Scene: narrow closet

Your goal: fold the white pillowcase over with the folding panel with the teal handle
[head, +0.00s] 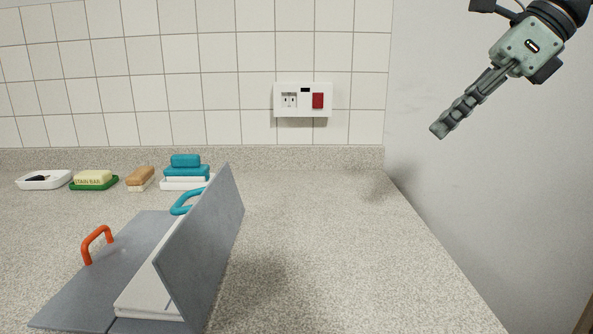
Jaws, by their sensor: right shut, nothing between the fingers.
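A grey folding board lies on the counter at the lower left. Its folding panel (205,250) is raised on edge and leans to the left. The teal handle (182,203) shows past the panel's far left side, partly hidden by it. The white pillowcase (150,297) lies folded on the board, left of and partly behind the raised panel. My right gripper (438,131) is shut and empty, high in the air at the upper right, well apart from the panel. My left gripper is not in view.
The flat left panel (95,285) has an orange handle (97,243). Along the back stand a white dish (43,180), a soap bar on a green dish (94,179), a brown-topped brush (140,178) and a teal-and-white stack (186,172). The counter's right side is clear, beside a wall (480,200).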

